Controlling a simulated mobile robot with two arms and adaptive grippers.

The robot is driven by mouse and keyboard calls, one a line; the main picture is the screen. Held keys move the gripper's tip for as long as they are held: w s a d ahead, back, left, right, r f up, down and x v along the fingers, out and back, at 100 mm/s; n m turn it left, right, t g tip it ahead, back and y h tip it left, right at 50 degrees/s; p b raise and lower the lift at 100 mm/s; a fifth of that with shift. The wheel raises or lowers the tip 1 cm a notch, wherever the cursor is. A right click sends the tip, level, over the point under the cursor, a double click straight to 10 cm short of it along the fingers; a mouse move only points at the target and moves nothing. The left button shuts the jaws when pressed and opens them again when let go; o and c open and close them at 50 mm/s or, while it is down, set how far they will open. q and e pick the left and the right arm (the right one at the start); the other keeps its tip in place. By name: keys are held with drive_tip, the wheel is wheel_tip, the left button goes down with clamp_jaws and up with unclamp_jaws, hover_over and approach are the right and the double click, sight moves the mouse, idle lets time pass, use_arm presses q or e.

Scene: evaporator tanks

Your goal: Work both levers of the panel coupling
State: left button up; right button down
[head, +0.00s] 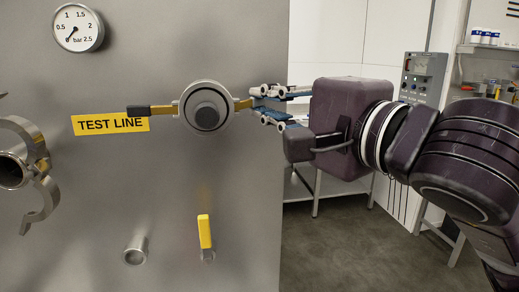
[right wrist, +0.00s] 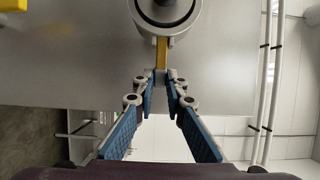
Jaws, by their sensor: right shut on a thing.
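The panel coupling (head: 207,106) is a round metal fitting with a dark centre on the steel tank wall. Its left lever (head: 162,110) is yellow with a black end and points straight left. Its right lever (head: 243,104) is yellow and points right. My right gripper (head: 259,103) comes from the right and is shut on the right lever's outer end, hiding that end. In the right wrist view, the fingertips (right wrist: 161,79) close on the yellow lever (right wrist: 162,54) below the coupling (right wrist: 166,12). My left gripper is not in view.
A TEST LINE label (head: 110,124) sits behind the left lever. A gauge (head: 79,28) is above, an open clamp (head: 40,170) on a pipe at the far left, a yellow valve handle (head: 204,231) and a pipe stub (head: 136,250) below. A control box (head: 423,77) stands behind my right arm.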

drive_tip(key=shift+s+d+f+m+t+h+b, duration=0.1)
drive_tip(key=shift+s+m+t+h+b, duration=0.25)
drive_tip(key=shift+m+h+b, duration=0.35)
drive_tip(key=shift+d+m+t+h+b, duration=0.1)
drive_tip(key=shift+m+t+h+b, duration=0.25)
drive_tip(key=shift+h, duration=0.25)
